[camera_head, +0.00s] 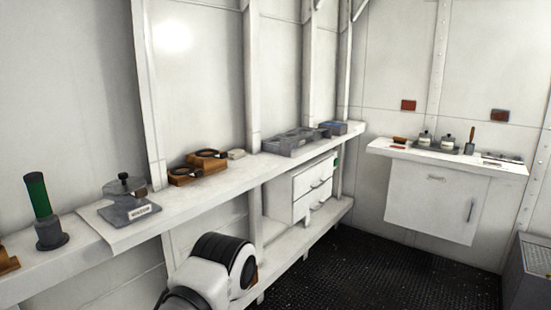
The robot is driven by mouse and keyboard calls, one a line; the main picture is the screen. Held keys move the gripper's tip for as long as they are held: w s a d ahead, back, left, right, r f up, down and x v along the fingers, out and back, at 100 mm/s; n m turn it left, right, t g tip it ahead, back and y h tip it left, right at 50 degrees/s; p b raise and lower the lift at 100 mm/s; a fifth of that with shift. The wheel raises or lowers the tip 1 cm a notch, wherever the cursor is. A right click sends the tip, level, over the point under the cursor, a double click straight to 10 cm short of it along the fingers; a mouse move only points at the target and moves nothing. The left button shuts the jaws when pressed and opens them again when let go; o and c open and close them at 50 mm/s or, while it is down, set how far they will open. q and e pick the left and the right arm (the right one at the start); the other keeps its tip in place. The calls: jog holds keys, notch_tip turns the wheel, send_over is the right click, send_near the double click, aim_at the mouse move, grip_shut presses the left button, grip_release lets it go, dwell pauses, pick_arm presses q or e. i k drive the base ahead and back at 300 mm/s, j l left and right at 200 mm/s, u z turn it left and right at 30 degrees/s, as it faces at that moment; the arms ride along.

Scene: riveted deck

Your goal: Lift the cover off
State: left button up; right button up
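A grey metal object with a round dark knob (124,186) stands on the long white shelf at the left. It sits on a flat grey base (130,208) with a small white label too small to read surely. The knobbed part looks seated on the base; I cannot tell for certain that it is the cover. Neither of my grippers is in view; only a white and black part of my own arm shows at the bottom, below the shelf.
The shelf (225,178) also bears a green cylinder on a dark base (38,208), wooden blocks with black rings (206,160) and a grey tray (293,143). A white drawer unit (300,190) hangs below. The dark floor (400,270) at right is mostly clear.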

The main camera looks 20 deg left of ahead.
aim_at(125, 184)
jog(key=i+u, duration=0.2)
jog(key=i, duration=0.25)
jog(key=i+l+u, duration=0.2)
jog(key=i, duration=0.25)
jog(key=i+l+u, duration=0.2)
jog(key=i, duration=0.2)
jog(key=i+l+u, duration=0.1)
jog(key=i+u, duration=0.35)
jog(key=i+l+u, duration=0.2)
jog(key=u, duration=0.3)
jog(key=i+l+u, duration=0.55)
jog(key=l+u, duration=0.2)
jog(key=u, duration=0.2)
jog(key=l, duration=0.4)
